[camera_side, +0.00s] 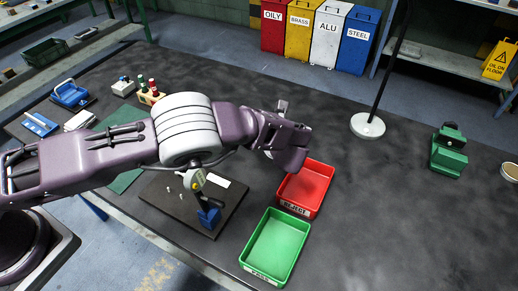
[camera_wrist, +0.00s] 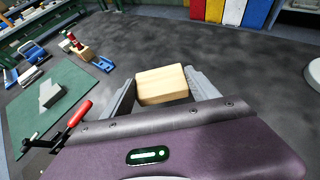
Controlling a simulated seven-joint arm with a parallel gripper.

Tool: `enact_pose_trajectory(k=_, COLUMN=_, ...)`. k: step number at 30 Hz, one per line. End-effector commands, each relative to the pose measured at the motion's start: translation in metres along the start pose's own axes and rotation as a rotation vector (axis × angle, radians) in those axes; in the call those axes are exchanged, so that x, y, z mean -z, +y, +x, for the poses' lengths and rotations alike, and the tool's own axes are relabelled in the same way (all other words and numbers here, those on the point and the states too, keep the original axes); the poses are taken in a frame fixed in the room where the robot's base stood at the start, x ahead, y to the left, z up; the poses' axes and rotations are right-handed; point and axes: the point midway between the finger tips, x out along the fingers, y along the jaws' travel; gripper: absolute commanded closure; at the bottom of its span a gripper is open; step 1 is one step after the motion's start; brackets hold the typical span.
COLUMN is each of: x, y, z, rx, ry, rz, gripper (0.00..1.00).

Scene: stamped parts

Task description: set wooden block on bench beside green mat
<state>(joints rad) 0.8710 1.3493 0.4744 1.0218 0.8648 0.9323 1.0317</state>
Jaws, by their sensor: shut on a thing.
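The wooden block (camera_wrist: 163,86) is pale and box-shaped, and sits between the two grey fingers of my gripper (camera_wrist: 164,78) in the wrist view. My gripper is shut on it. In the side view my gripper (camera_side: 283,112) is over the dark bench (camera_side: 340,95), beyond the red tray; the block cannot be made out there. The green mat (camera_wrist: 24,112) lies to the left in the wrist view, apart from the block, with a grey metal part (camera_wrist: 50,93) on it. In the side view my arm covers much of the mat (camera_side: 122,182).
A red REJECT tray (camera_side: 328,172) and a green PASS tray (camera_side: 296,258) stand near my gripper. A dark plate with a blue-tipped fixture (camera_side: 209,217) is left of them. A lamp base (camera_side: 367,125) and green vice (camera_side: 449,155) stand right. Bench between is clear.

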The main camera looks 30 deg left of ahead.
Motion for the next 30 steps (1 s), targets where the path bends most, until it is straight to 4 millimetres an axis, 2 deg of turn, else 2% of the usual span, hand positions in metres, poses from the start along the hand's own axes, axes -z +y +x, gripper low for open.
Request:
enact_pose_trajectory(k=3, x=0.028, y=0.000, z=0.012, rx=0.000, ry=0.001, rz=0.006, gripper=0.72)
enact_pose_trajectory(k=12, x=0.078, y=0.001, z=0.037, rx=0.000, ry=0.000, rz=0.002, gripper=0.72)
enact_pose_trajectory(k=15, x=0.085, y=0.001, z=0.041, rx=0.000, ry=0.000, rz=0.001, gripper=0.72)
enact_pose_trajectory(k=25, x=0.087, y=0.001, z=0.042, rx=0.000, ry=0.000, rz=0.001, gripper=0.72)
enact_pose_trajectory(k=26, x=0.087, y=0.001, z=0.042, rx=0.000, ry=0.000, rz=0.000, gripper=0.26)
enact_pose_trajectory(k=28, x=0.087, y=0.001, z=0.042, rx=0.000, ry=0.000, rz=0.001, gripper=0.12)
enact_pose_trajectory(k=30, x=0.087, y=0.001, z=0.042, rx=0.000, ry=0.000, rz=0.001, gripper=0.10)
